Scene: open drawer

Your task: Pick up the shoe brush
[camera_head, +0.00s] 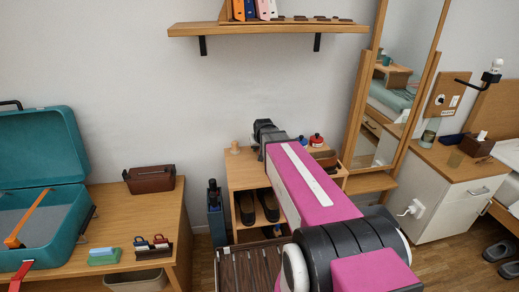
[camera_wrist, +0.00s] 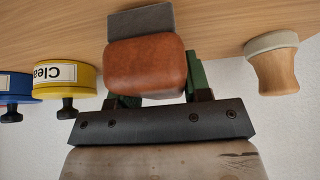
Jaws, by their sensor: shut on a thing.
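The shoe brush has a rounded reddish-brown body (camera_wrist: 146,66) and a grey bristle block, and it sits at the top middle of the wrist view. My gripper (camera_wrist: 158,84) is shut on the brown body, with a green finger showing along its right side; the other finger is mostly hidden behind the brush. The bristles point toward the wooden surface; I cannot tell whether they touch it. In the head view my gripper (camera_head: 266,132) is over the small wooden cabinet (camera_head: 247,170), and the brush is not clearly visible there.
Beside the brush are a yellow tin (camera_wrist: 65,78), a blue tin (camera_wrist: 14,88) and a wooden-handled piece (camera_wrist: 272,68). Shoes (camera_head: 268,205) stand inside the cabinet. A mirror (camera_head: 398,75) rises at its right, a shelf (camera_head: 270,28) hangs above, and a teal case (camera_head: 45,145) is left.

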